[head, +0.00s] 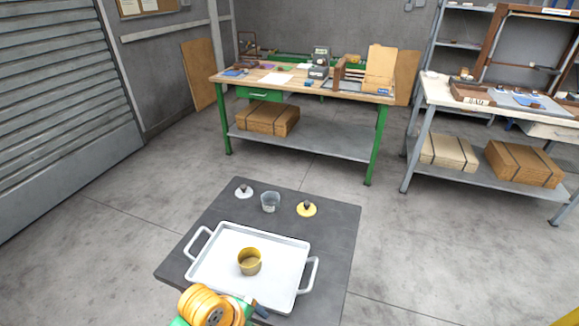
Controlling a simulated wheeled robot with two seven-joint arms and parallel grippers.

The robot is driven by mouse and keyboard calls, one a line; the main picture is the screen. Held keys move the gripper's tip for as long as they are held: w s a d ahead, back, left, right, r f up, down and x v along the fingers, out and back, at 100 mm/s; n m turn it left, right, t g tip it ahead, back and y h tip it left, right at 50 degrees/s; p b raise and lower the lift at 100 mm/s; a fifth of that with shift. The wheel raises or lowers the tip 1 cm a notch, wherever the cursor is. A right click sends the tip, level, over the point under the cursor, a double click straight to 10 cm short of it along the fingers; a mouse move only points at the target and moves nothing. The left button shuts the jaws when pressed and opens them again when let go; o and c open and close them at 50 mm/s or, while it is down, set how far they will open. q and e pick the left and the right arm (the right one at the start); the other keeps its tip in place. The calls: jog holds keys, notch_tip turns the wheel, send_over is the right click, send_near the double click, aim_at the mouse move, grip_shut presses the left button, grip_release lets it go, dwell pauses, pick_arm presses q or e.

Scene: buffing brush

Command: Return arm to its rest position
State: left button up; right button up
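Part of an arm, which looks like my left arm (208,306), shows at the bottom edge as orange rounded discs with green parts beside them. It is in front of the near left corner of the white tray. A small dark piece shows at its right end, but I cannot make out the gripper's fingers or anything held. My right gripper is not in view. A yellow cup (249,266) stands upright on the white tray (222,231), which has a handle at each end. A clear grey cup (270,207) stands behind the tray.
The tray lies on a small dark table (331,218). A white lid with a dark knob (243,192) and a yellow lid with a dark knob (306,209) lie behind it. A green-legged workbench (230,75) and a grey bench (440,92) stand farther back. Open floor surrounds the table.

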pick_arm(q)
jog(key=s+a+n+t+y, duration=0.2)
jog(key=s+a+n, duration=0.7)
jog(key=n, duration=1.2)
notch_tip(320, 180, down, 17)
jog(key=s+g, duration=0.1)
jog(key=s, duration=0.1)
jog(key=s+a+f+g, duration=0.1)
jog(key=s+a+f, duration=0.1)
jog(key=s+f, duration=0.9)
jog(key=shift+s+m+g, duration=0.3)
jog(key=shift+s, duration=0.3)
